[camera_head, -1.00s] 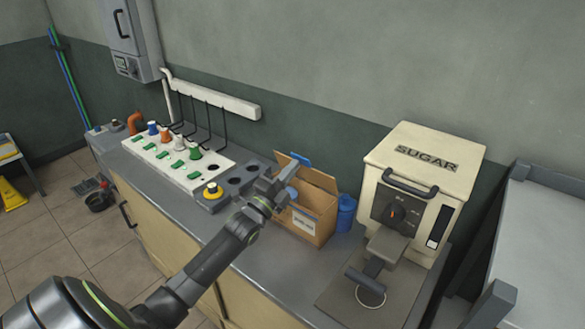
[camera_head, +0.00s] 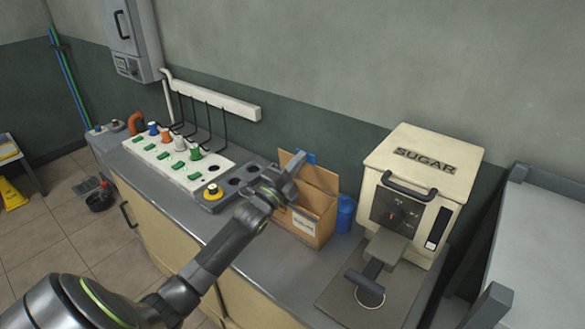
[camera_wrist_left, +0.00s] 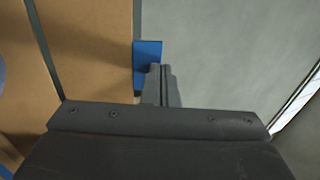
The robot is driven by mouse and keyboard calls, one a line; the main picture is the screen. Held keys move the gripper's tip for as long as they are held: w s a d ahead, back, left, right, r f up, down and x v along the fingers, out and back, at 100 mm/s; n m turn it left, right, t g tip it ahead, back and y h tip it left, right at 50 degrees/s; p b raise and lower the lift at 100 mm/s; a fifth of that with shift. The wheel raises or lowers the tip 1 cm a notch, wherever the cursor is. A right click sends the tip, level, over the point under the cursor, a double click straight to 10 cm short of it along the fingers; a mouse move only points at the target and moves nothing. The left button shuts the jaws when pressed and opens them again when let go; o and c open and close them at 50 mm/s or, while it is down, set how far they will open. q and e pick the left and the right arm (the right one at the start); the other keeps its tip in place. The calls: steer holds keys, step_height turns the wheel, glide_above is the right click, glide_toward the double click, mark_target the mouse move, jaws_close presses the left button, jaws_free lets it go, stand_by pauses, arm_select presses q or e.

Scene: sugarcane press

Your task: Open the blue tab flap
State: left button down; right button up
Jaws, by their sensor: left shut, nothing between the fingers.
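The blue tab flap (camera_head: 310,157) stands up at the top of the cardboard box's (camera_head: 304,227) back flap, partly covered by my gripper in the head view. In the left wrist view the blue tab (camera_wrist_left: 148,60) projects from the edge of the brown cardboard. My left gripper (camera_head: 295,163) is over the box, its fingers shut and empty. In the wrist view the fingertips (camera_wrist_left: 161,70) are at the tab's right edge; I cannot tell whether they touch it. My right gripper is not in view.
A blue canister (camera_head: 345,214) stands right of the box. The cream SUGAR machine (camera_head: 420,175) is farther right. A white panel with coloured knobs (camera_head: 178,160) lies to the left, and the wall is close behind. Bare counter (camera_head: 285,262) shows in front of the box.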

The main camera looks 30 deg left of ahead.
arm_select(q)
steer(key=shift+x, duration=1.7)
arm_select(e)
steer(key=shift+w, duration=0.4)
arm_select(q)
steer(key=shift+w+f, duration=0.1)
steer(key=shift+f, duration=0.05)
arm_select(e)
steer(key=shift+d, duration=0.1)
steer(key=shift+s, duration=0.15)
